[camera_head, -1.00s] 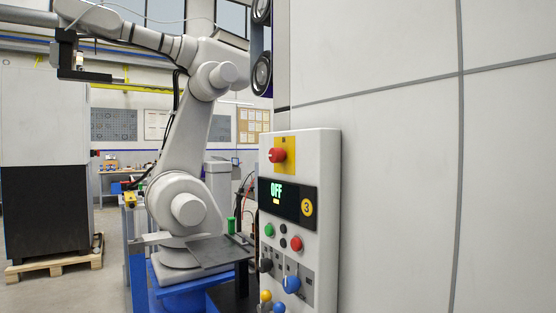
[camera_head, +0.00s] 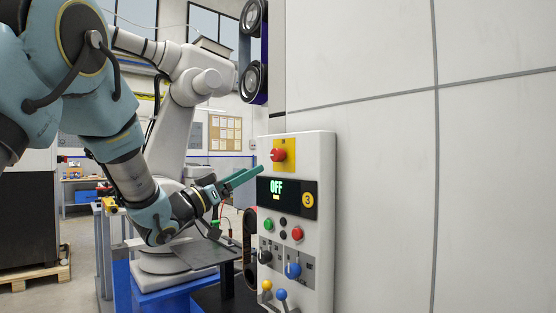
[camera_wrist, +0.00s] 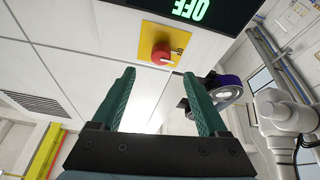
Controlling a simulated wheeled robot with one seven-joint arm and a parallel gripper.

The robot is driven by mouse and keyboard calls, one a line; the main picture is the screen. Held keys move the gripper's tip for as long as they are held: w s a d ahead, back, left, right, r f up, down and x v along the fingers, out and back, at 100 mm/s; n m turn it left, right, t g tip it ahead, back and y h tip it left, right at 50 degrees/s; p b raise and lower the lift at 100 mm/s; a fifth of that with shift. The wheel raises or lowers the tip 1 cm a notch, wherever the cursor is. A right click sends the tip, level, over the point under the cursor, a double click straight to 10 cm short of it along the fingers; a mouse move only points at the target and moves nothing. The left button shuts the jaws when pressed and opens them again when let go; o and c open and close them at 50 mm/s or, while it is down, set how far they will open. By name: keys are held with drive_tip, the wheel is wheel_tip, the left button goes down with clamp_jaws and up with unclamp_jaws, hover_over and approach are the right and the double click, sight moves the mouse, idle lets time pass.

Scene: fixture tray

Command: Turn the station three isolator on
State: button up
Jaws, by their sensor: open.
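The station three panel (camera_head: 325,215) is a pale upright box with a round yellow 3 badge and a display (camera_head: 277,190) reading OFF. The red rotary knob on a yellow plate, which looks like the isolator (camera_head: 278,155), is near its top. My gripper (camera_head: 258,171) is just left of the panel, its green fingers pointing at it a little below the knob's height. In the wrist view, the open fingers (camera_wrist: 159,74) are empty, and the red knob (camera_wrist: 161,53) appears just beyond their tips, between them. I see no contact.
Lower on the panel are a green button (camera_head: 268,224), a red button (camera_head: 297,233), black and blue switches, and small yellow and blue knobs. A large white robot arm (camera_head: 185,95) stands behind my arm. A pale wall (camera_head: 380,180) closes off the right.

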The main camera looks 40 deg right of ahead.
sight(274, 157)
drive_tip(key=p+x, duration=0.3)
drive_tip(key=x, duration=0.7)
drive_tip(key=shift+w, duration=0.1)
clamp_jaws()
idle(0.3)
